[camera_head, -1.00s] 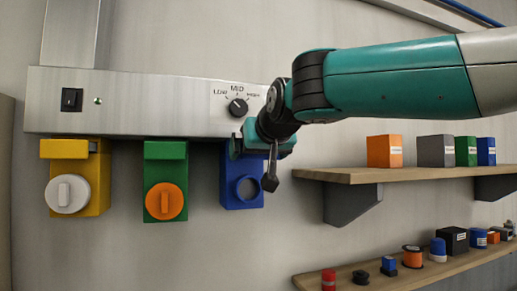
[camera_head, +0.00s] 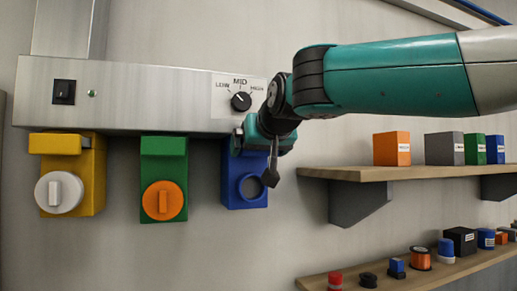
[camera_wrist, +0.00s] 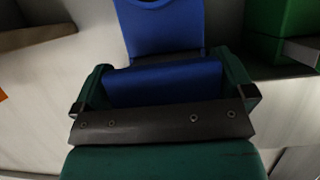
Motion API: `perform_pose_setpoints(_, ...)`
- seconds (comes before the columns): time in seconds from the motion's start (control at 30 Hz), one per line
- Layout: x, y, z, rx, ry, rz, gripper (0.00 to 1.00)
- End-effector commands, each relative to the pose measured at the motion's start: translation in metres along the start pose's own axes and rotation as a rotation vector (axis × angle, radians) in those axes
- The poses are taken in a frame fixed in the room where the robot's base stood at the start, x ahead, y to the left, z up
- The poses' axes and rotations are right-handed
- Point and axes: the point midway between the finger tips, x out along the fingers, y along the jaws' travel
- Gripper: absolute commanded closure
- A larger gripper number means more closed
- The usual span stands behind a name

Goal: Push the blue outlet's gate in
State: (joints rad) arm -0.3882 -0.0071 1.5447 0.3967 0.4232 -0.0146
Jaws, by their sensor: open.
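The blue outlet (camera_head: 232,180) hangs under the right end of the steel panel, with a round dark opening in its front. In the head view my gripper (camera_head: 243,141) is at its top and covers its gate. In the wrist view the blue gate (camera_wrist: 165,84) lies between my two green fingers (camera_wrist: 165,74), one at each side. The fingers are open; whether they touch the gate cannot be told. Beyond the gate the blue outlet body (camera_wrist: 165,30) shows, with a dark strip between them.
The steel panel (camera_head: 140,95) carries a switch (camera_head: 64,92) and a dial (camera_head: 241,101). The green outlet (camera_head: 148,206) and yellow outlet (camera_head: 92,180) hang to the left, with knobs. A wooden shelf (camera_head: 350,173) with boxes is at right; a lower shelf (camera_head: 400,278) holds small items.

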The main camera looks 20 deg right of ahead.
Motion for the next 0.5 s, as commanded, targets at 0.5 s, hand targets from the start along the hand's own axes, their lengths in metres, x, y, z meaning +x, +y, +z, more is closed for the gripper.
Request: perform_pose_setpoints(0.5,-0.038,-0.004,0.003,0.000,0.006,-0.010,0.00)
